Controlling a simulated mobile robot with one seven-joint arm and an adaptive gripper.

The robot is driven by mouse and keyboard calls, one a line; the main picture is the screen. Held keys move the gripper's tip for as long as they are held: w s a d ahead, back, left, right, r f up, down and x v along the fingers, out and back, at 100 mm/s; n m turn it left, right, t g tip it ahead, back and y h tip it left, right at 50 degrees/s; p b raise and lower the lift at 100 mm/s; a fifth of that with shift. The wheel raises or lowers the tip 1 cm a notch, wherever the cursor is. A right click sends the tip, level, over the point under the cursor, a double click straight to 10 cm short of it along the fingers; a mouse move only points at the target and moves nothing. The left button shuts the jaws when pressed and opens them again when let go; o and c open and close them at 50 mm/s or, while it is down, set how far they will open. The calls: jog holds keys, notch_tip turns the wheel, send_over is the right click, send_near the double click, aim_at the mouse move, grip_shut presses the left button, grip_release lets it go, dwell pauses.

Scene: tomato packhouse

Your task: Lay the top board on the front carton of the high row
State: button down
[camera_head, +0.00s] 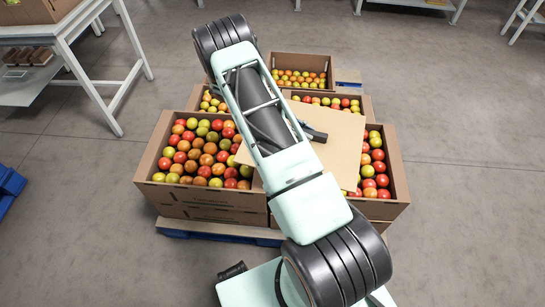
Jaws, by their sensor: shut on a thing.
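A flat tan board (343,152) is over the front right carton (398,178) and hides much of its inside. My gripper (316,135) is shut on the board near its upper middle; my arm hides part of the grip. The board looks turned relative to the carton's walls. I cannot tell whether it touches the rim or hangs above it. Red and yellow tomatoes show in this carton to the right of the board. The front left carton (150,160) is open and full of tomatoes.
More open cartons of tomatoes stand behind, the farthest (299,58) at the back. All stand on a blue pallet (190,235). A white-framed table (105,83) is at the upper left. Another blue pallet (10,183) is at the left edge. The floor at right is clear.

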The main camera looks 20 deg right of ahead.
aim_at(332, 132)
jog(key=w+t, duration=0.1)
jog(key=w+d+n+h, duration=0.1)
jog(key=w+d+n+t+b, duration=0.1)
jog(key=w, duration=0.1)
jog(key=shift+w+d+f+t+h, duration=0.1)
jog(key=shift+f+t+h, duration=0.1)
jog(key=shift+t+h, duration=0.1)
jog(key=b+x, duration=0.1)
jog(key=x, duration=0.9)
jog(key=shift+s+d+f+b, duration=0.15)
jog(key=shift+s+f+b, duration=0.15)
jog(key=shift+b, duration=0.1)
jog(key=d+f, duration=0.1)
jog(key=s+f, duration=0.1)
jog(key=d+f+b, duration=0.1)
jog(key=f, duration=0.1)
jog(key=shift+s+d, duration=0.2)
jog(key=shift+d, duration=0.1)
jog(key=shift+s+d+f, duration=0.3)
jog(key=shift+d+f, duration=0.15)
jog(key=shift+f, duration=0.2)
jog(key=shift+d+f+b, duration=0.15)
jog(key=shift+f+b, duration=0.45)
jog(key=shift+f, duration=0.95)
jog(key=shift+f, duration=0.2)
jog(key=c, duration=1.8)
grip_release()
jog(key=shift+c, duration=0.2)
